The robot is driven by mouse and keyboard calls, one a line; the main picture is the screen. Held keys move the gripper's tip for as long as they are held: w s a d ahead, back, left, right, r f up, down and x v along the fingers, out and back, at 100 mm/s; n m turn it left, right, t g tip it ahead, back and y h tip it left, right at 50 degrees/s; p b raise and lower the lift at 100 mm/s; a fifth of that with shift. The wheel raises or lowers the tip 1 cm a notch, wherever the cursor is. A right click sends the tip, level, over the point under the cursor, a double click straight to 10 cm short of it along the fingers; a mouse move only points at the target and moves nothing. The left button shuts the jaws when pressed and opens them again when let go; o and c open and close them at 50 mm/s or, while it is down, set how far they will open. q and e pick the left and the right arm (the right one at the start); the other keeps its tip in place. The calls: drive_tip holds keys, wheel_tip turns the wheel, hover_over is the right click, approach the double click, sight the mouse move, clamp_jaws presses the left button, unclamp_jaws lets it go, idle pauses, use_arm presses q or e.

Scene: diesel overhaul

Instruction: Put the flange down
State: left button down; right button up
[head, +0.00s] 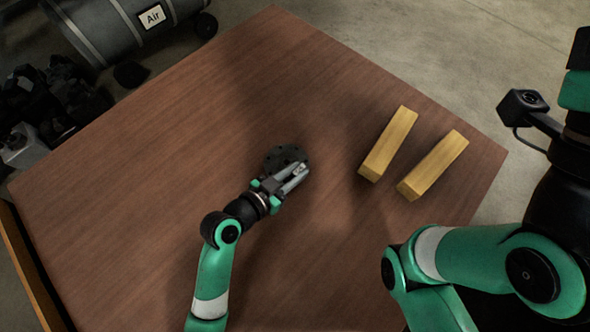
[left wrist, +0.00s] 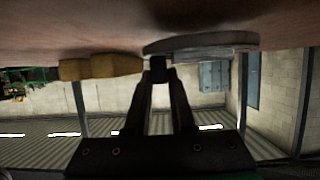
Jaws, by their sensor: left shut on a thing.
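The flange (head: 279,156) is a dark round disc with small holes around it, over the middle of the wooden table in the head view. My left gripper (head: 298,172) comes in from the lower left and is shut on the flange's edge, covering part of it. In the left wrist view the flange (left wrist: 205,46) is a thin grey disc held at the tips of my left gripper (left wrist: 159,64). It lies close along the table surface; I cannot tell whether it touches. My right gripper is outside the views.
Two yellow wooden blocks (head: 388,143) (head: 433,165) lie side by side on the table (head: 130,190), right of the flange. They also show in the left wrist view (left wrist: 100,66). The table's left and far parts are clear. An air tank (head: 120,25) stands beyond the table.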

use_arm(q)
drive_tip(key=s+a+r+p, duration=0.4)
drive_tip(key=s+r+p, duration=0.7)
drive_tip(key=s+p, duration=0.1)
drive_tip(key=shift+s+p, duration=0.3)
drive_tip(key=shift+s, duration=0.4)
